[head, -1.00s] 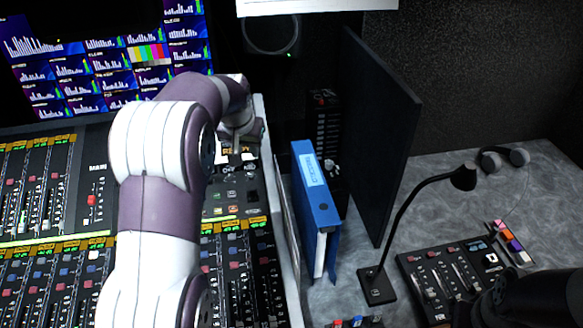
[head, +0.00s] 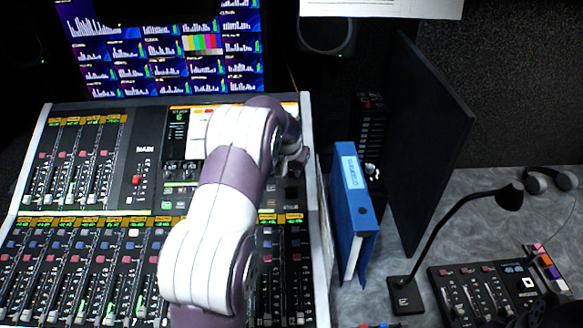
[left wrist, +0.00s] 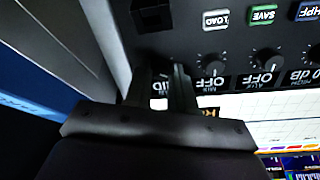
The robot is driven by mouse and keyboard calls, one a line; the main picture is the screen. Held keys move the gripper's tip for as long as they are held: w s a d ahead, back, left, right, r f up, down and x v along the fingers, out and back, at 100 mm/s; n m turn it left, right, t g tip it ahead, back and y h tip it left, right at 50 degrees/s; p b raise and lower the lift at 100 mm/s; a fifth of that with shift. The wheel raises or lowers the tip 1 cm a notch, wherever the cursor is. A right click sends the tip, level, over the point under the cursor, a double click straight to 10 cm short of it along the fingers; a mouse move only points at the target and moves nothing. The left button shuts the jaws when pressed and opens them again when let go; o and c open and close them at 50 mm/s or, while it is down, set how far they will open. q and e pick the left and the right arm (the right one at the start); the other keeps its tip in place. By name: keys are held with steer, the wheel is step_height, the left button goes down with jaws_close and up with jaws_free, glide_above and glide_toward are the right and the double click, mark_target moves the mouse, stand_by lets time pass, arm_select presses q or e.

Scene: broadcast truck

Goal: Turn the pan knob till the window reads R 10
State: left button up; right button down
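My left gripper (left wrist: 163,72) reaches down to the console panel in the left wrist view. Its two dark fingers stand a little apart at the left end of a row of knobs. The pan knob is not clear; the fingertips cover that spot, so I cannot tell whether they press on it. A small window (left wrist: 159,88) shows between the fingers, partly hidden, and its reading is unclear. In the head view my left arm hides most of the gripper (head: 292,160) at the console's upper right. A dark part of my right arm (head: 548,312) shows at the bottom right; its fingers cannot be made out.
Neighbouring knobs (left wrist: 212,65) have windows reading OFF, with LOAD and SAVE buttons (left wrist: 263,15) above.

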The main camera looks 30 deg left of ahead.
arm_select(q)
jaws_close()
steer(key=m+p, duration=0.2)
steer(key=m, duration=0.3)
steer(key=shift+r+m+g, duration=0.1)
steer(key=shift+m+g, duration=0.2)
steer(key=m+p, duration=0.2)
steer(key=m, duration=0.4)
steer(key=shift+w+g, duration=0.1)
steer(key=shift+g, duration=0.2)
